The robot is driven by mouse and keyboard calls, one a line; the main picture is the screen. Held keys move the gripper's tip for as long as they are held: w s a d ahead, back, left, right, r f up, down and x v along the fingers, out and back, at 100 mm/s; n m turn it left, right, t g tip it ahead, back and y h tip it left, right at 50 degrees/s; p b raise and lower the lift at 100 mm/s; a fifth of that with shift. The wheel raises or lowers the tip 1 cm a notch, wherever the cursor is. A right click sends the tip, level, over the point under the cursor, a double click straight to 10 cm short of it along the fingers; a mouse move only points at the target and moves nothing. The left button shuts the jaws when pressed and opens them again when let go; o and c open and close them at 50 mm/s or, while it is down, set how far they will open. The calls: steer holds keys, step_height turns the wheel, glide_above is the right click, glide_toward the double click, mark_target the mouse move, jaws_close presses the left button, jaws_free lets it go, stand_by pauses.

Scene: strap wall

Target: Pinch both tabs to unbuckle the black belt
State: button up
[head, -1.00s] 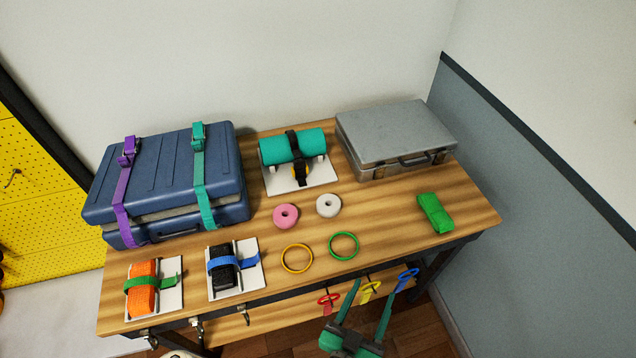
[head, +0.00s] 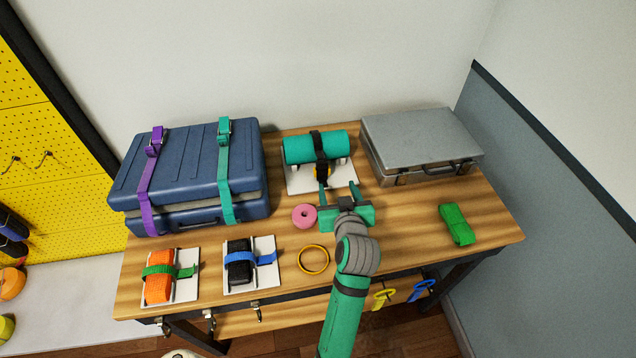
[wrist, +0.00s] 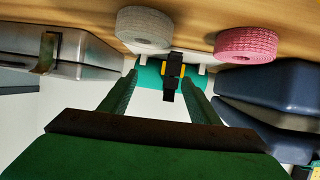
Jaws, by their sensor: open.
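The black belt (head: 317,146) wraps around a teal roll (head: 298,150) that rests on a white stand (head: 345,176) at the back of the table. Its black buckle with yellow parts (wrist: 173,72) faces me in the wrist view. My gripper (head: 336,184) is open and empty, with its two green fingers pointing at the buckle. In the wrist view the buckle shows between the fingertips (wrist: 168,84), beyond them and apart. In the head view a fingertip partly covers the buckle.
A blue suitcase (head: 185,175) with purple and teal straps stands left, and a grey case (head: 420,140) right. A pink tape roll (head: 304,216) and a white tape roll (wrist: 145,27) lie close to my gripper. A green folded strap (head: 457,225) lies at the right.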

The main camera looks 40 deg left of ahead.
mark_target(322, 171)
steer(key=shift+s+a+r+n+g+y, duration=0.15)
steer(key=shift+a+r+g, duration=0.1)
steer(key=shift+a, duration=0.35)
steer(key=shift+w+a+r+n+g+y, duration=0.15)
steer(key=shift+a+r+g, duration=0.1)
steer(key=shift+a, duration=0.35)
steer(key=shift+a+f, duration=0.15)
steer(key=shift+a, duration=0.25)
steer(key=shift+x, duration=4.9)
